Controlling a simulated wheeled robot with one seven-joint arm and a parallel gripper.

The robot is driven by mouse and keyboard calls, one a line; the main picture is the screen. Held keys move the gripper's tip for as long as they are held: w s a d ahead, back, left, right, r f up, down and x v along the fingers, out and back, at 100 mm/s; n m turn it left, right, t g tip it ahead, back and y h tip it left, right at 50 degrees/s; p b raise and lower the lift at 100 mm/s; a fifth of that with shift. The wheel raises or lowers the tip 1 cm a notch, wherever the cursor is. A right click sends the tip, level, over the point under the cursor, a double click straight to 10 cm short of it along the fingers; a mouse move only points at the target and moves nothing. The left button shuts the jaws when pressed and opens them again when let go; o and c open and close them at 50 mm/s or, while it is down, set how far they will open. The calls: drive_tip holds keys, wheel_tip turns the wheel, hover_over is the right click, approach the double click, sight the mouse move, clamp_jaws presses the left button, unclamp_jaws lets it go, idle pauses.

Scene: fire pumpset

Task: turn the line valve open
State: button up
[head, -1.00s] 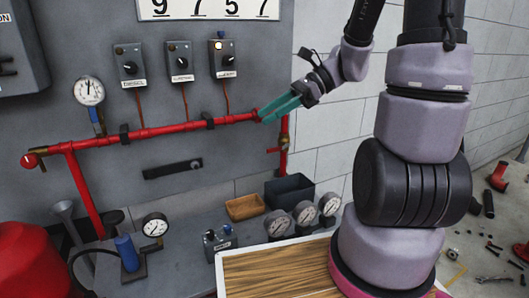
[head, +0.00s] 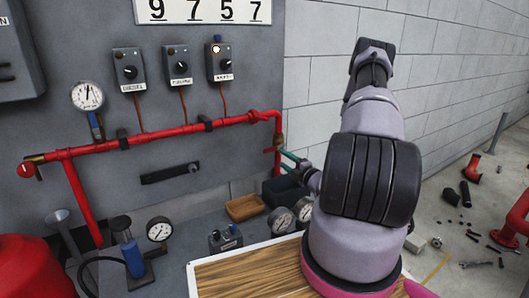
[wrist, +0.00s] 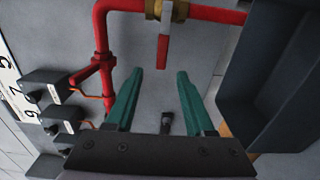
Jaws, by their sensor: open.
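A brass valve (wrist: 172,11) with a red lever handle (wrist: 163,52) sits on the red pipe at the top of the wrist view. The lever stands crosswise to the pipe. In the head view the valve (head: 279,140) is on the vertical pipe drop at the right of the panel, its lever (head: 270,150) pointing left. My gripper (wrist: 159,73) has two teal fingers, spread apart and empty. The lever end shows just beyond the gap between the fingertips, with no clear contact. In the head view my gripper (head: 289,158) is just right of and below the valve, partly hidden by my arm.
A dark bin (wrist: 268,85) is close at the right of the wrist view. Switch boxes (head: 219,62), a wall gauge (head: 87,96) and the red pipe (head: 165,130) are on the panel. An orange tray (head: 244,207) and gauges (head: 281,221) sit on the bench below.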

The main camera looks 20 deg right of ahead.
sight(270, 150)
drive_tip(key=x, duration=1)
drive_tip(key=shift+w+d+f, duration=0.1)
drive_tip(key=shift+w+f, duration=0.05)
drive_tip(key=shift+w, duration=0.2)
clamp_jaws()
idle(1.0)
